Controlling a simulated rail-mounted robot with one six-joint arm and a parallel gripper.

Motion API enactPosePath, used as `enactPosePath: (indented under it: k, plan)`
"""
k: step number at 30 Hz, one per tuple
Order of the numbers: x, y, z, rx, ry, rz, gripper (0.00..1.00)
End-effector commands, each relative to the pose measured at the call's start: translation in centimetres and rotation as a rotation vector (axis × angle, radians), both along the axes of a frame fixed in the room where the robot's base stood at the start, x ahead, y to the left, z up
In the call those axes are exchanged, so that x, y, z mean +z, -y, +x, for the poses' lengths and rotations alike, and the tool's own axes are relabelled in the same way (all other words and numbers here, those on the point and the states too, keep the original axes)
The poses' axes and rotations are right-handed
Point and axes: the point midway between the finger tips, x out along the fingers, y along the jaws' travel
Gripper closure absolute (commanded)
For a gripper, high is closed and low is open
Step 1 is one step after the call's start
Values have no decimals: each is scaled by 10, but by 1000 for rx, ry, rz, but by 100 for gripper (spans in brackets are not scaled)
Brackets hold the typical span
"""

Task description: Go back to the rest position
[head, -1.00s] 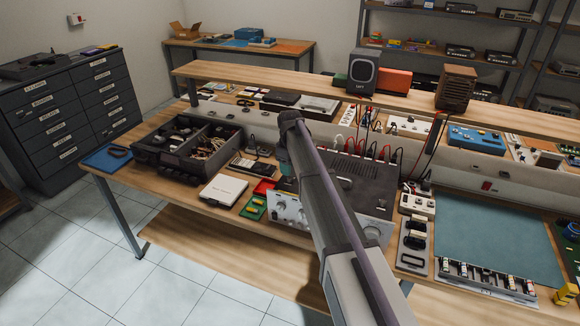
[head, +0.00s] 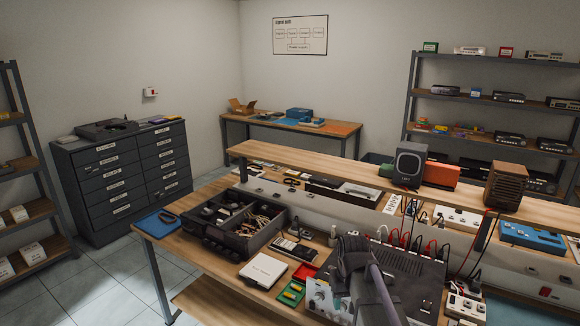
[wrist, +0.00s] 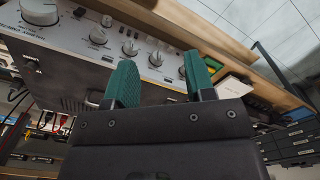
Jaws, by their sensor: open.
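My gripper (wrist: 160,88) shows in the wrist view with its two green-padded fingers apart and nothing between them. Beyond the fingers is the front panel of a grey instrument (wrist: 125,38) with several knobs. In the head view my arm rises at the bottom right in front of that instrument (head: 322,298) and hides part of it. The fingers themselves are hidden in the head view. I cannot tell how far they are from the panel.
The workbench (head: 215,262) holds a dark divided tray (head: 213,245), a white box (head: 263,270) and a green-and-red item (head: 292,292). A raised shelf (head: 300,166) carries a dark speaker (head: 408,163). A drawer cabinet (head: 122,178) stands left. The tiled floor (head: 110,285) between is clear.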

Motion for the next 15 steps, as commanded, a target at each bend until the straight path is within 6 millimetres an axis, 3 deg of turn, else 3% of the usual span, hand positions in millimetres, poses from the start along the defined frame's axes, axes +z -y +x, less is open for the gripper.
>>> enactPosePath:
  k: [1, 3, 6, 15]
  plan:
    - [-13, 0, -55, -46, 0, 0, 50]
    - [-20, 0, -97, -86, 0, 0, 50]
    - [-26, 0, -130, -89, 0, 0, 50]
    - [-28, 0, -131, -86, 0, 0, 50]
